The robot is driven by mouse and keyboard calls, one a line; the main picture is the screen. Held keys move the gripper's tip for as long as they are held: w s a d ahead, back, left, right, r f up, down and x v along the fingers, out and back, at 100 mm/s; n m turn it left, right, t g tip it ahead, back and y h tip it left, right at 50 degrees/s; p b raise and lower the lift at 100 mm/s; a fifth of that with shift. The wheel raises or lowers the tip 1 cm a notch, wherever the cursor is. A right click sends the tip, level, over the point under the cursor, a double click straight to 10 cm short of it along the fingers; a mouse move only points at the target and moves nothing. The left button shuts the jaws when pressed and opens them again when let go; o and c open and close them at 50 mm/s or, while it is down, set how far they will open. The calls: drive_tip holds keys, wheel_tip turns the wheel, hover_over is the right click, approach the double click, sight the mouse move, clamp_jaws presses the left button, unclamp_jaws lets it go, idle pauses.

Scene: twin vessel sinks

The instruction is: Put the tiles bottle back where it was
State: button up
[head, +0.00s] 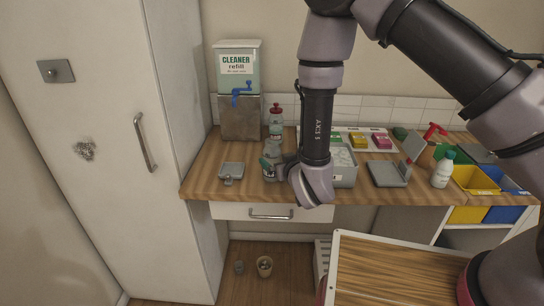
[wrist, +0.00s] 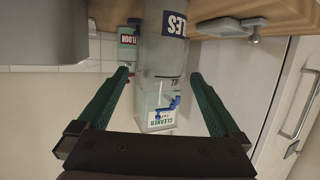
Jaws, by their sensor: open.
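The tiles bottle (wrist: 165,60) is clear, with a dark blue label. In the wrist view, which is upside down, it lies between the two green fingers of my gripper (wrist: 162,92), with a gap on each side. In the head view the bottle (head: 270,153) stands upright on the counter, partly hidden by my gripper (head: 277,168). My gripper is open around it. The floor bottle (wrist: 128,45) with a red cap stands just behind; its cap (head: 276,109) shows in the head view. The cleaner refill dispenser (head: 239,66) with a blue tap stands at the back.
A tall white cabinet (head: 85,150) bounds the left.

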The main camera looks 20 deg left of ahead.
sight(275, 158)
drive_tip(key=shift+v, duration=1.8)
drive_tip(key=w+d+r+m+h, duration=0.2)
drive_tip(key=w+d+r+m, duration=0.1)
drive_tip(key=w+d+r, duration=0.5)
drive_tip(key=w+d+r+m+h, duration=0.2)
drive_tip(key=w+d+r+m, duration=0.3)
drive_tip(key=r, duration=0.6)
drive_tip(key=s+d+r+g, duration=0.2)
drive_tip(key=d+r, duration=0.4)
drive_tip(key=d, duration=0.3)
drive_tip(key=s+d+r+m+g+h, duration=0.1)
drive_tip(key=s+d+r, duration=0.55)
drive_tip(key=d, duration=0.35)
drive_tip(key=s+d+r+m+g, duration=0.1)
drive_tip(key=s+d+r, duration=0.1)
drive_tip(key=s+d, duration=0.2)
drive_tip(key=s+d+r+m+h, duration=0.1)
drive_tip(key=s+d, duration=0.4)
drive_tip(key=s, duration=0.5)
drive_tip(key=shift+r+g+h, duration=0.3)
drive_tip(key=shift+r+g, duration=0.1)
drive_tip(key=shift+r, duration=0.4)
